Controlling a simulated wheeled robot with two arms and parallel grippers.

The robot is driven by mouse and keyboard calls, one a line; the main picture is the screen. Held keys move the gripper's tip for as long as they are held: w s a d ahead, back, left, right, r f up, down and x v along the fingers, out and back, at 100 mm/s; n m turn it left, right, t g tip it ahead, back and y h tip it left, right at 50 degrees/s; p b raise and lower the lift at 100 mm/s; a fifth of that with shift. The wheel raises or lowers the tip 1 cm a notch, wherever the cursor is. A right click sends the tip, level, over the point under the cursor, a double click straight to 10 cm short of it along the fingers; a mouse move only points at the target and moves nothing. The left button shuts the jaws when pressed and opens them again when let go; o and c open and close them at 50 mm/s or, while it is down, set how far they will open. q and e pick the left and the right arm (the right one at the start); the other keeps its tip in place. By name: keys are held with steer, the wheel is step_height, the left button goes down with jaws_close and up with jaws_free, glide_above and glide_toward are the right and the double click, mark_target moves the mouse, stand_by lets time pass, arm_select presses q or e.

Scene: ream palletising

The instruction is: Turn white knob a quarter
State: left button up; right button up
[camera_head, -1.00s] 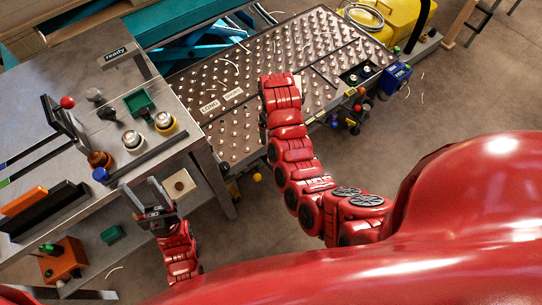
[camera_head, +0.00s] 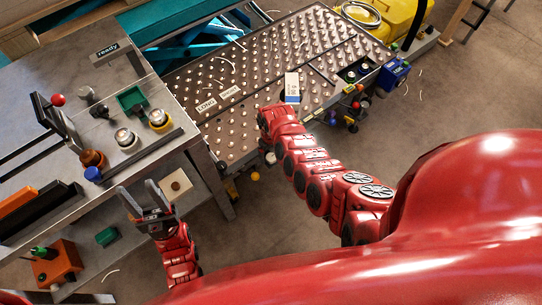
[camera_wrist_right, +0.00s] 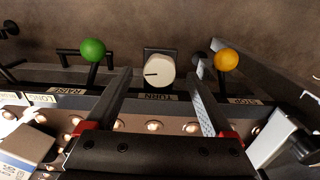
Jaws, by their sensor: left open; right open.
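The round white knob (camera_wrist_right: 160,72) is on a dark plate in the right wrist view, above a label reading TURN. Its dark pointer line points left. My right gripper (camera_wrist_right: 164,77) is open, its fingers on either side of the knob, apart from it as far as I can see. In the head view the right gripper is hidden behind my wrist, and I cannot pick out the knob there. My left gripper (camera_head: 137,190) is open and empty beside the grey bench (camera_head: 45,85).
A green ball lever (camera_wrist_right: 93,50) stands left of the knob, a yellow-orange ball lever (camera_wrist_right: 227,60) right of it. A white box with a blue label (camera_head: 291,88) lies on the studded ball table (camera_head: 250,65). The bench holds several knobs and a red-tipped lever (camera_head: 57,100).

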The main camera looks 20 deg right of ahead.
steer(key=shift+f, duration=0.75)
steer(key=c, duration=1.4)
